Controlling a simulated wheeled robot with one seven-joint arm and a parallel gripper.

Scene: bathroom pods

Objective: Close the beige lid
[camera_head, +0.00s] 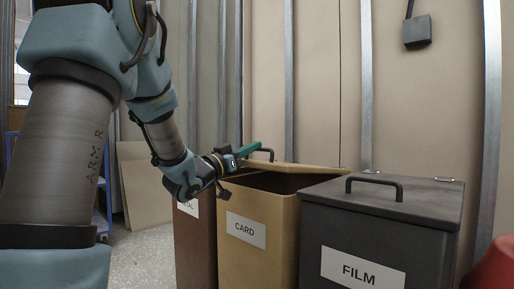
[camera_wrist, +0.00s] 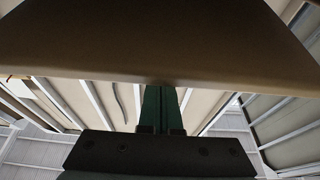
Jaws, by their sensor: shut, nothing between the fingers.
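The beige lid (camera_head: 296,167) tops the beige bin labelled CARD (camera_head: 259,208) in the head view.
A dark grey bin labelled FILM (camera_head: 380,230), its lid shut and handle up, stands close on the right. A brown bin (camera_head: 195,235) stands close on the left, partly behind my arm. A ribbed wall rises behind. A red object (camera_head: 495,268) is at the lower right.

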